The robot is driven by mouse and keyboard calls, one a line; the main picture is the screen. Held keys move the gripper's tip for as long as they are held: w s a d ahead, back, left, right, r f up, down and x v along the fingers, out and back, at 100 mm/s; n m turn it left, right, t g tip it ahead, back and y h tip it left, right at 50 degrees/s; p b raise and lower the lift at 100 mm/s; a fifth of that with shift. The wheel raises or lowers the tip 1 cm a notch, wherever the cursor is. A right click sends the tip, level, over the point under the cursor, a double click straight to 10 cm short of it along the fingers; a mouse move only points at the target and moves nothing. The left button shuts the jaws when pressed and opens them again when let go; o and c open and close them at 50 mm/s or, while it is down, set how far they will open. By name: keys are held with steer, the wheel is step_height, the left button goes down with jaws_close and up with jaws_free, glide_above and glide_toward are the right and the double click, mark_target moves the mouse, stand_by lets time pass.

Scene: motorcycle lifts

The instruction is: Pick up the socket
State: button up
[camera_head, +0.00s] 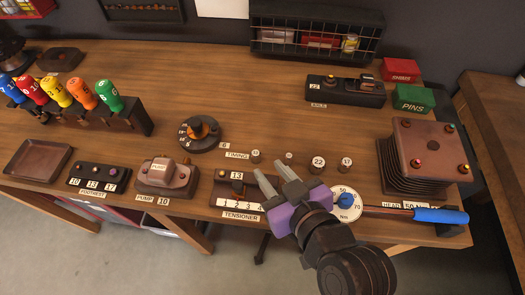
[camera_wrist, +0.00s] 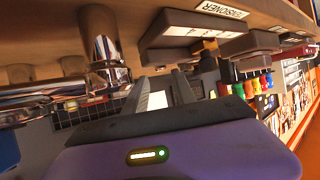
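Several small round metal sockets stand on the wooden bench in the head view: one (camera_head: 255,156) by the TIMING label, a smaller one (camera_head: 289,156), one marked 22 (camera_head: 317,165) and one at the right (camera_head: 346,164). The frames do not show which socket is meant. My gripper (camera_head: 270,172) is open in front of the two left sockets, with its fingers apart and nothing visible between them. In the wrist view the gripper fingers (camera_wrist: 160,85) point away, and a shiny chrome cylinder (camera_wrist: 107,62), apparently a socket, shows to their left.
The TENSIONER block (camera_head: 228,190) lies just left of my gripper. A torque wrench with a blue handle (camera_head: 440,215) and a white dial (camera_head: 346,197) lie to the right. The HEAD block (camera_head: 428,150) stands farther right. Bench behind the sockets is clear.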

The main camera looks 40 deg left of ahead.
mark_target(256, 154)
steer(key=x, duration=0.2)
steer(key=p+x, duration=0.1)
steer(key=x, duration=0.4)
steer(key=shift+a+r, duration=0.1)
steer(key=shift+r, duration=0.2)
jaws_close()
